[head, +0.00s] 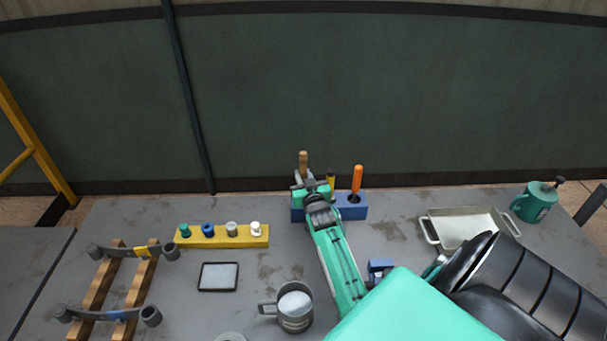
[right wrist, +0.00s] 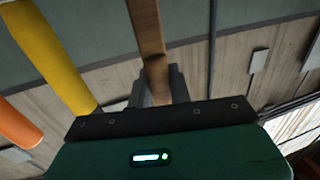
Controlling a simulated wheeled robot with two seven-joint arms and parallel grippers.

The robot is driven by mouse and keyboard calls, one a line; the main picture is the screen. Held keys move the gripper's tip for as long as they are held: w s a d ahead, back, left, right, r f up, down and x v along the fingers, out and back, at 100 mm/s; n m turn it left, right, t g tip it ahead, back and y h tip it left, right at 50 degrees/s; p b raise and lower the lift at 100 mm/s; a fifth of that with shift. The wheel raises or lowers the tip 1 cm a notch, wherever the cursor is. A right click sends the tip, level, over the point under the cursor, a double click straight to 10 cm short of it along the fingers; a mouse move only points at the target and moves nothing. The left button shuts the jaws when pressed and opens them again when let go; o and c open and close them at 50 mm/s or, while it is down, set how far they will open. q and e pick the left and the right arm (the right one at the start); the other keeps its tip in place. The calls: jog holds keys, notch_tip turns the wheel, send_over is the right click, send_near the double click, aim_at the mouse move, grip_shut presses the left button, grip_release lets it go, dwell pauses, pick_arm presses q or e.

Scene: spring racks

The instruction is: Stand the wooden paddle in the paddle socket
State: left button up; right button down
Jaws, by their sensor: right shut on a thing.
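The wooden paddle (head: 303,160) stands near upright at the back of the table, above the left end of a blue block (head: 350,211). My right gripper (head: 308,184) is at the block and is shut on the paddle. In the right wrist view the paddle (right wrist: 147,32) rises between the dark fingers (right wrist: 158,88). The paddle's lower end and the paddle socket are hidden behind my gripper and arm, so I cannot tell whether the paddle is seated. My left gripper is not in view.
A yellow handle (head: 331,180) and an orange handle (head: 357,178) stand in the block right of the paddle. A yellow rack (head: 240,241), metal mug (head: 295,322), tray (head: 430,230) and green can (head: 534,203) are around. Clear table lies between the rack and block.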

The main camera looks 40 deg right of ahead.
jog(key=shift+f+b, duration=0.85)
jog(key=shift+f, duration=0.45)
jog(key=c, duration=1.2)
grip_release()
